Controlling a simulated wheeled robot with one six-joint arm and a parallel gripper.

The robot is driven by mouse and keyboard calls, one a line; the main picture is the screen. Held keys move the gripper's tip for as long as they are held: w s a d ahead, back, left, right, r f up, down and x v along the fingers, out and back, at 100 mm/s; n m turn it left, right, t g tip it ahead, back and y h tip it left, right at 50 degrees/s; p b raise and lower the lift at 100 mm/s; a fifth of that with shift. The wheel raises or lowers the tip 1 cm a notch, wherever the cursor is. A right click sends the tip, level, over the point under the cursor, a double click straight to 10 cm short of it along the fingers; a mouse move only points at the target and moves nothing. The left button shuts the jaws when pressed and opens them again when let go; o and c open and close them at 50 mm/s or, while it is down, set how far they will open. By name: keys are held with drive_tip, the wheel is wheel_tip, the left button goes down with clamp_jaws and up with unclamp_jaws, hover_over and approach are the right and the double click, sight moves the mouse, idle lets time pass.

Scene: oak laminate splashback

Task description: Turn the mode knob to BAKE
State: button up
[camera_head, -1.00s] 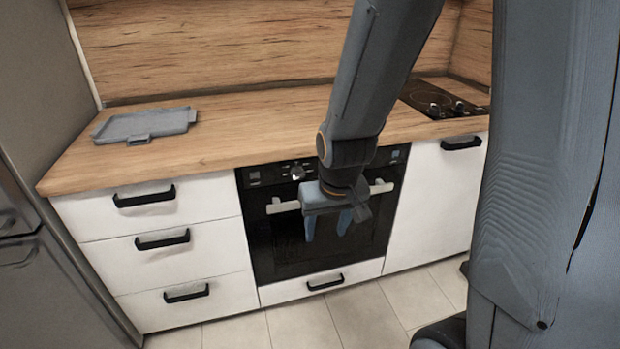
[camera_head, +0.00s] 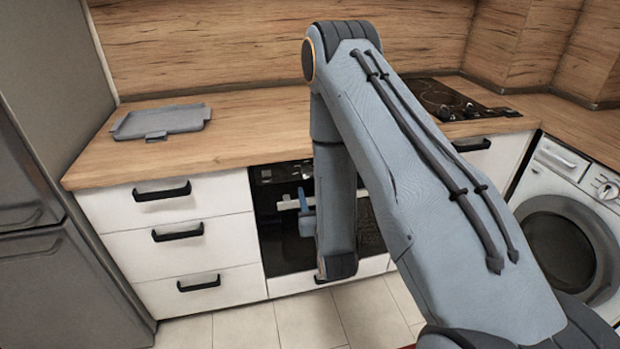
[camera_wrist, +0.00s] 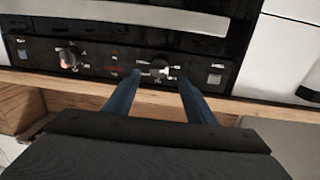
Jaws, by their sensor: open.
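The black built-in oven (camera_head: 282,235) sits under the counter in the head view, its control panel (camera_head: 268,174) along its top edge. The wrist view shows the panel upside down, with one knob (camera_wrist: 162,70) at centre right and another knob (camera_wrist: 68,60) at the left. The print around both is too small to read, so I cannot tell which is the mode knob. My gripper (camera_wrist: 160,77) is open, its two blue fingers pointing at the panel on either side of the centre-right knob; contact cannot be told. In the head view my arm hides most of the gripper.
The oven's pale bar handle (camera_wrist: 150,14) runs close to the panel. A grey tray (camera_head: 160,121) lies on the wooden counter (camera_head: 240,128). White drawers (camera_head: 185,245) stand left of the oven, a hob (camera_head: 445,101) and washing machine (camera_head: 575,240) to the right.

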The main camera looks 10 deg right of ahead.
sight(309, 177)
drive_tip(key=w, duration=0.3)
drive_tip(key=w+p, duration=0.1)
drive_tip(key=w, duration=0.3)
drive_tip(key=shift+w+d+p, duration=0.2)
drive_tip(key=shift+w+p, duration=0.05)
drive_tip(key=shift+p, duration=0.05)
drive_tip(key=c, duration=1)
